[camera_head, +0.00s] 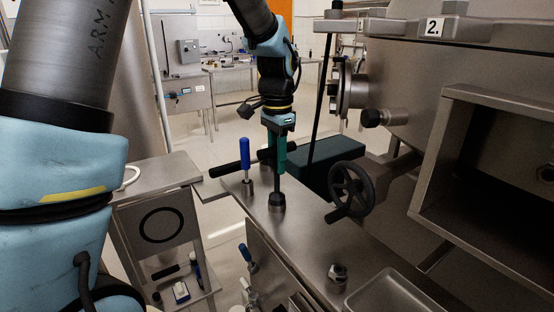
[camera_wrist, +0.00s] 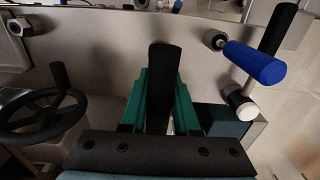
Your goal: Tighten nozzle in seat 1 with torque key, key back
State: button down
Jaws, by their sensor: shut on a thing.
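My gripper (camera_head: 278,150), with green fingers, is above the steel bench top in the head view. It is shut on the torque key, whose black handle (camera_wrist: 165,70) lies between the green fingers in the wrist view and sticks out past them. In the head view the black crossbar (camera_head: 232,167) reaches left from the gripper. A dark shaft runs down below the fingers to a round black foot (camera_head: 277,200) at the bench top, and looks upright. The nozzle and seat 1 are not seen apart from this; the foot or gripper hides them.
A blue-handled tool (camera_head: 244,154) stands upright close left of my gripper. A black handwheel (camera_head: 351,190) is close on the right. A hex metal part (camera_head: 338,274) and a steel tray (camera_head: 392,300) are at the front. The bench between is clear.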

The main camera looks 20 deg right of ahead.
jog(key=shift+f+b, duration=0.6)
jog(key=shift+f, duration=0.2)
jog(key=c, duration=0.6)
grip_release()
notch_tip(320, 180, up, 11)
jog(key=shift+f+b, duration=0.2)
jog(key=shift+b, duration=0.65)
notch_tip(320, 180, up, 4)
jog(key=p, duration=0.4)
jog(key=shift+r, duration=0.25)
jog(key=shift+f, duration=0.1)
